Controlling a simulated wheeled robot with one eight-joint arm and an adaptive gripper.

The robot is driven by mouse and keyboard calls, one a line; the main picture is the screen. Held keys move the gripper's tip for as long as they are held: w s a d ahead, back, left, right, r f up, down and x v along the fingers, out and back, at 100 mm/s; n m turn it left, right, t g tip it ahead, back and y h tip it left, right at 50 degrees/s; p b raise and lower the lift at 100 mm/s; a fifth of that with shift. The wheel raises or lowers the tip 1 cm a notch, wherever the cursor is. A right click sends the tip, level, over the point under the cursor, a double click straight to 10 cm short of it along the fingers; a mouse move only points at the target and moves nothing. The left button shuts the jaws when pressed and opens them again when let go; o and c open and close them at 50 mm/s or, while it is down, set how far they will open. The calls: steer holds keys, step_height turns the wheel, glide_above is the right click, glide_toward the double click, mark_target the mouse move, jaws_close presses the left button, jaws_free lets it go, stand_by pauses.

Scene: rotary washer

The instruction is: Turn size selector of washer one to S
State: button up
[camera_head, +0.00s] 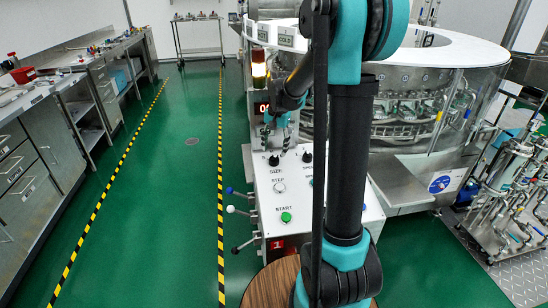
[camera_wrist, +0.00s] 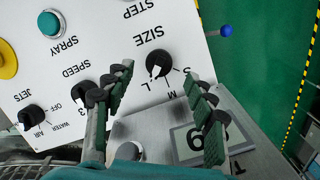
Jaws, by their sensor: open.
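The size selector (camera_wrist: 158,64) is a round black knob with a white pointer mark on washer one's white control panel (camera_head: 265,205). In the wrist view the panel is upside down, with S, M and L around the knob. The white mark appears to point towards L. In the head view the size knob (camera_head: 273,160) sits above the SIZE label. My gripper (camera_wrist: 157,76) is open and empty, with the knob showing between its two fingertips; contact cannot be told. In the head view my gripper (camera_head: 277,138) hangs just above the knob.
The speed knob (camera_wrist: 82,88) is close beside my left-hand finger in the wrist view. The jets knob (camera_wrist: 32,117) and spray button (camera_wrist: 49,23) lie further left. A blue-tipped lever (camera_wrist: 226,31) sticks out past the panel edge. Open green floor (camera_head: 180,200) lies left of the panel.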

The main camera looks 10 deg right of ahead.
mark_target(274, 157)
steer(key=shift+a+f, duration=0.1)
steer(key=shift+f, duration=2.2)
steer(key=c, duration=1.1)
